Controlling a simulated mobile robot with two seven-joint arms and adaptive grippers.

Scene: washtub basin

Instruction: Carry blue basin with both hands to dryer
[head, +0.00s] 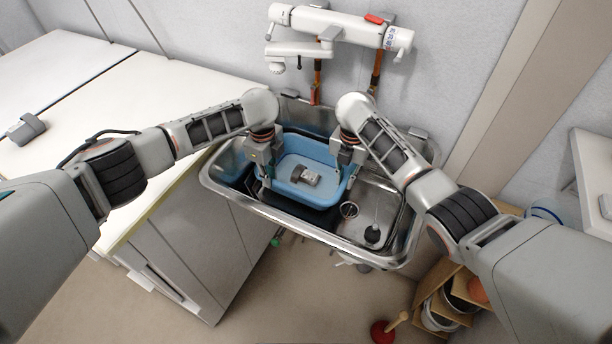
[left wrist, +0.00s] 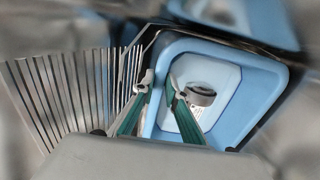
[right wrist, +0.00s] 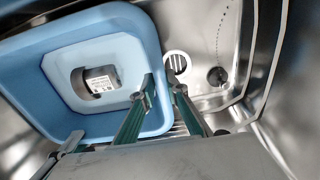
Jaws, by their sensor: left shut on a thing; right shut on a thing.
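The blue basin (head: 322,192) sits in the metal sink in the head view, with a small grey labelled object (head: 305,175) lying on its floor. My left gripper (head: 266,182) is shut on the basin's left wall. In the left wrist view its fingers (left wrist: 160,92) straddle the basin's wall (left wrist: 245,120). My right gripper (head: 350,178) is shut on the basin's right wall. In the right wrist view its fingers (right wrist: 160,95) stand on either side of the wall (right wrist: 150,60). No dryer can be made out in these views.
The metal sink (head: 300,231) surrounds the basin, with a drain (head: 349,210) and a black plug (head: 372,234) at right. A faucet (head: 335,28) hangs on the wall behind. A white counter (head: 140,95) is at left. A wooden shelf with pots (head: 440,315) stands below right.

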